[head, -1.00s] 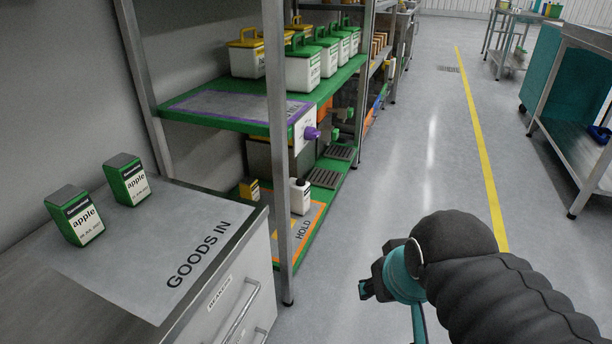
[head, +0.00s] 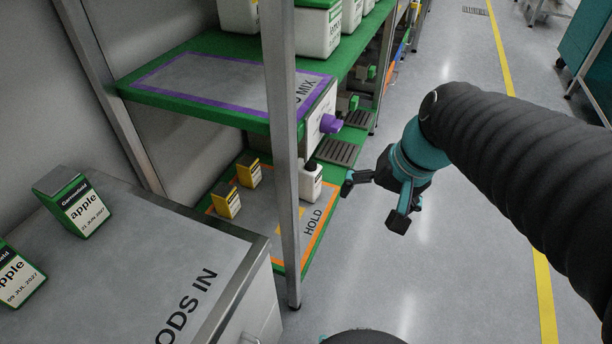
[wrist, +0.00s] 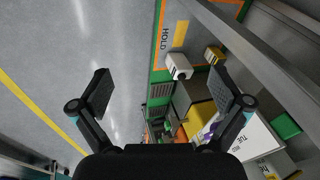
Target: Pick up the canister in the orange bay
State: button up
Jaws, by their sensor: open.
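The canister (head: 311,182) is a white bottle with a dark cap. It stands upright on the lower green shelf, inside the orange-outlined bay (head: 317,245) marked HOLD, partly behind the rack post. In the wrist view the canister (wrist: 180,67) lies above centre, a little right of the middle, by the HOLD label. My gripper (head: 373,204) is open and empty, out over the aisle to the right of the canister and apart from it. In the wrist view its fingers (wrist: 161,89) are spread wide, with the canister seen beyond and between them.
Two yellow boxes (head: 227,201) share the orange bay. Above is a green shelf with a purple-outlined bay (head: 215,80) and purple knob (head: 330,124). A GOODS IN counter (head: 150,270) is at left; the aisle is clear.

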jog(key=w+a+f+m+g+y+b, duration=0.1)
jog(key=w+a+f+m+y, duration=0.15)
jog(key=w+f, duration=0.4)
jog(key=w+a+f+m+g+y, duration=0.1)
jog(key=w+f+m+y, duration=0.25)
jog(key=w, duration=0.55)
jog(key=w+a+f+m+y+b, duration=0.1)
jog(key=w+a+f+m+y, duration=0.2)
jog(key=w, duration=0.4)
jog(key=w+d+f+m+t+y, duration=0.25)
jog(key=w+f+m, duration=0.25)
jog(key=w+f, duration=0.5)
jog(key=m+t+y+b, duration=0.2)
jog(key=m+t, duration=0.3)
jog(key=m, duration=0.2)
send_near(318, 183)
jog(key=shift+h, duration=0.25)
jog(key=x, duration=0.9)
jog(key=shift+w+d, duration=0.1)
jog(key=shift+t, duration=0.25)
jog(key=shift+r+x, duration=0.2)
jog(key=shift+x, duration=1.35)
jog(key=shift+r+x, duration=0.2)
jog(key=shift+x, duration=1.35)
jog(key=shift+d, duration=0.1)
jog(key=c, duration=1.9)
jog(key=shift+r+p, duration=0.1)
jog(key=shift+p, duration=0.2)
